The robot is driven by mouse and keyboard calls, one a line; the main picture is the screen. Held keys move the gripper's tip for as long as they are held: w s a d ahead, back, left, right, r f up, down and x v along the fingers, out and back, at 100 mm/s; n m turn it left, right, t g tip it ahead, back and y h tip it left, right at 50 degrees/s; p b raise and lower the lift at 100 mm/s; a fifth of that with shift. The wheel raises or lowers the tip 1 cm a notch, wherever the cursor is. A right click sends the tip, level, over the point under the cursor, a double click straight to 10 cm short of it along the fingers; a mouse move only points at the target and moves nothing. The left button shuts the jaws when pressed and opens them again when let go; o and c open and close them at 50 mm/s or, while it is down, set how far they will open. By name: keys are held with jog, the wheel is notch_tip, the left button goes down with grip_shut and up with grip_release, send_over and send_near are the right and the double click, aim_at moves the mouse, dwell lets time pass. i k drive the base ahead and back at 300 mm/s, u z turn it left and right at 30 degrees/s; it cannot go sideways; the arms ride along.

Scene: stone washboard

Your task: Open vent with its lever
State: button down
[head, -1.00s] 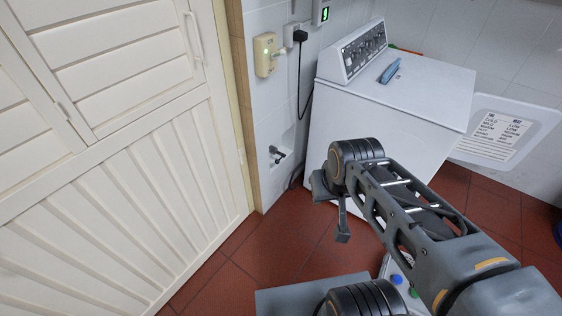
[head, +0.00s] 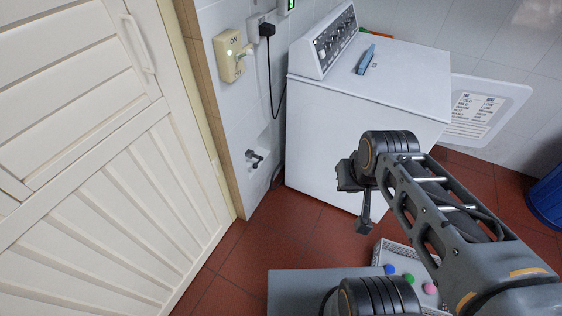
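A cream louvered door panel (head: 70,85) with wide slats fills the left side of the head view. It looks like the vent, and its slats look closed. A slim upright white lever or handle (head: 138,43) sits on its right frame near the top edge. My gripper (head: 364,222) hangs low in front of the white washing machine, well to the right of the lever and apart from it. Its fingers are small and partly hidden by the wrist, so their opening does not show. Nothing is seen held in it.
The white washing machine (head: 365,140) stands behind my arm, with a blue object (head: 366,60) on top. A cream switch box (head: 232,57), a black cable and a small tap (head: 255,158) are on the tiled wall. A blue bin (head: 547,197) is at right. Red floor is open between.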

aim_at(255, 166)
jog(key=u, duration=0.1)
jog(key=i, duration=0.95)
jog(key=u, duration=0.75)
